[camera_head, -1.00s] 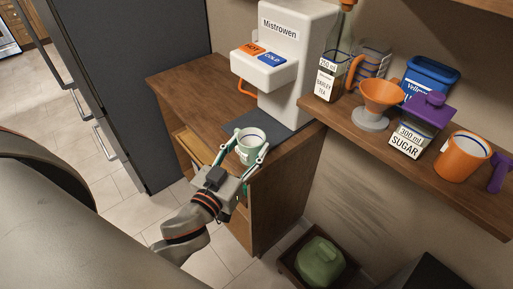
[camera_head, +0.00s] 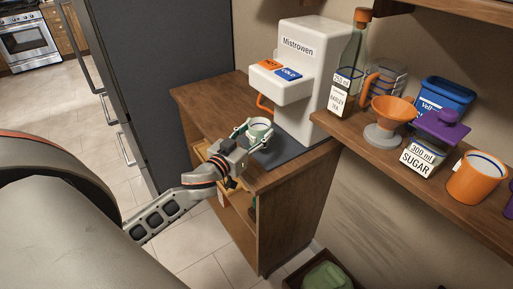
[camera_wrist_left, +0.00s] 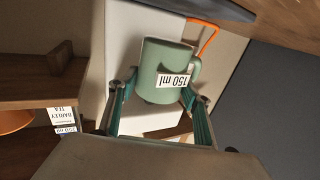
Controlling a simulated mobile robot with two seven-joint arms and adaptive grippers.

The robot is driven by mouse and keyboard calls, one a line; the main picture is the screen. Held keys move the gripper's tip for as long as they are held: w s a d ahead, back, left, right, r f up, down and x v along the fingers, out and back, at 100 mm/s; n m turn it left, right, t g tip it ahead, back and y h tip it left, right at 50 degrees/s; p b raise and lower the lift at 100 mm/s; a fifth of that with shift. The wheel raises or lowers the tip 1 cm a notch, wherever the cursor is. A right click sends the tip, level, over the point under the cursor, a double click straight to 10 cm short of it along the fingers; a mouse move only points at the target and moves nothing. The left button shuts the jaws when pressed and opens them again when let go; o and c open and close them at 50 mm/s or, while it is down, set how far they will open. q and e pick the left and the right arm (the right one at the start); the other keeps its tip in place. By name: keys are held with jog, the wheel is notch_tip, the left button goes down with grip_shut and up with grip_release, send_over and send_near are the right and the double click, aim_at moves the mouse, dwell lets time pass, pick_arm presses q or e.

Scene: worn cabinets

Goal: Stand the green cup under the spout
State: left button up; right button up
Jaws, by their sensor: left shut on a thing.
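The green cup (camera_head: 260,127) is upright between the fingers of my left gripper (camera_head: 252,131), which is shut on it. The cup fills the middle of the left wrist view (camera_wrist_left: 166,68), with its 150 ml label upside down there. The white Mistrowen dispenser (camera_head: 312,75) stands on the cabinet, with orange HOT and blue COLD pads on its overhang. The cup is in front of and below this overhang, at the dark base mat (camera_head: 290,146). I cannot tell whether it touches the mat. The spout underneath is hidden. My right gripper is out of view.
A curved orange piece (camera_head: 263,104) hangs at the overhang's left side. The wall shelf (camera_head: 375,143) on the right holds a bottle, an orange dripper (camera_head: 393,108), a sugar jar (camera_head: 424,160) and an orange mug (camera_head: 476,180). The cabinet top left of the dispenser is clear.

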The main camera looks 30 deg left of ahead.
pick_arm(q)
jog(key=shift+f, duration=0.8)
notch_tip(320, 180, down, 2)
jog(key=shift+f+b, duration=0.2)
jog(key=shift+b, duration=0.35)
jog(key=shift+f, duration=0.3)
jog(key=o, duration=1.3)
jog(key=shift+f, duration=0.15)
jog(key=shift+o, duration=0.2)
